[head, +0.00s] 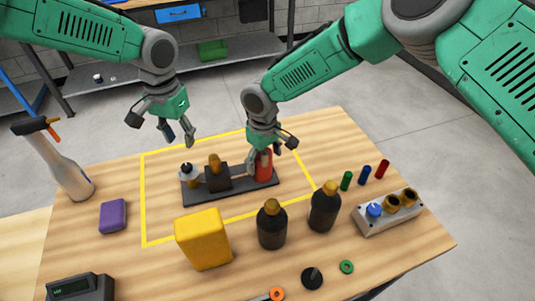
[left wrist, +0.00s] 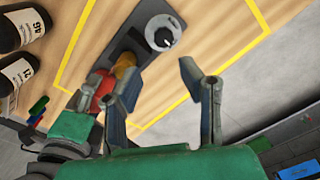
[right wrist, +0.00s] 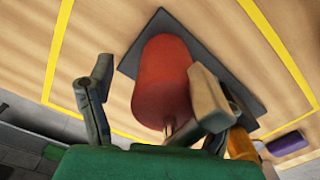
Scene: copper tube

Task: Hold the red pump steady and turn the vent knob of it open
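The red pump (head: 264,167) stands at the right end of a dark base plate (head: 235,190). A pale round knob with a black top (head: 188,171) is at the plate's left end. A dark block with a copper-coloured top (head: 215,170) is between them. My right gripper (head: 272,155) is at the pump with its fingers apart. In the right wrist view, one finger overlaps the red body (right wrist: 165,85), and the other is clear of it; contact is unclear. My left gripper (head: 163,130) is open and empty above the knob, which also shows in the left wrist view (left wrist: 161,34).
A yellow box (head: 203,239) and two dark bottles (head: 272,225) stand in front of the plate. A purple block (head: 113,216) and a spray bottle (head: 62,165) are at left. A grey holder (head: 388,213) is at right. Yellow tape outlines mostly clear table around the plate.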

